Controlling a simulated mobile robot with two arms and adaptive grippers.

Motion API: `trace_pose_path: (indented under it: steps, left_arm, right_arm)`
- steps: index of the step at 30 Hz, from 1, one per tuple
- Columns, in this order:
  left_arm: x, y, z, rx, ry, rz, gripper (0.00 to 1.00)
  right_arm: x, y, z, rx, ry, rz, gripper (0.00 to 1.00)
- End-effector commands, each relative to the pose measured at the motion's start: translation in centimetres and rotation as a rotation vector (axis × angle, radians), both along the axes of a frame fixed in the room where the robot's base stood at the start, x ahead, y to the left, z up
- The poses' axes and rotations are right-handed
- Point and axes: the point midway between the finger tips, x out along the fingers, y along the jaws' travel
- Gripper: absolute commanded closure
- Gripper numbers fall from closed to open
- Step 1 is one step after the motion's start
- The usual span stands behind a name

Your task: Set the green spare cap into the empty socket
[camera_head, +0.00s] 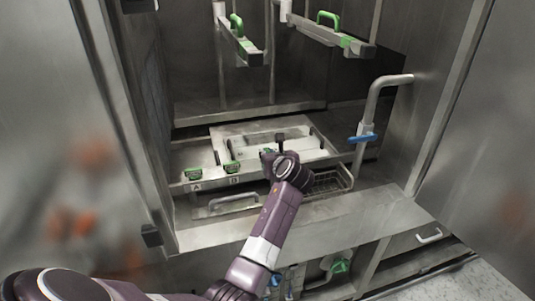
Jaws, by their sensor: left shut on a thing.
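My left arm reaches in from the lower left, and its gripper (275,155) is over the tray area inside the machine. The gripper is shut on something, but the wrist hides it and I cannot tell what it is. Two small green pieces sit on the front ledge, one above label A (194,174) and one above label B (233,167), left of my gripper. I cannot tell whether either is the spare cap. An empty socket cannot be made out. My right gripper is not in view.
A pale recessed tray (240,130) lies behind the gripper, and a wire basket (332,181) is at its right. A pipe with a blue lever (362,137) stands on the right. Bars with green handles (328,18) hang above. A green part (341,266) shows below the sill.

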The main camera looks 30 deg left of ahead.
Motion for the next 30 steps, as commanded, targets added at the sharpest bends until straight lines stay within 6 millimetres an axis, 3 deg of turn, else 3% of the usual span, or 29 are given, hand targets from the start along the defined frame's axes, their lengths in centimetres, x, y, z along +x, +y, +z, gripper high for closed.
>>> trace_pose_path:
  steps: [7,30]
  left_arm:
    - [0.0,-0.1,0.1,0.001,0.005,0.003,1.00]
    - [0.1,-0.1,-1.5,0.000,0.005,0.004,1.00]
  right_arm:
    - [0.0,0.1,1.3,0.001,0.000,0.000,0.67]
    - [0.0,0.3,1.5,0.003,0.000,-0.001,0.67]
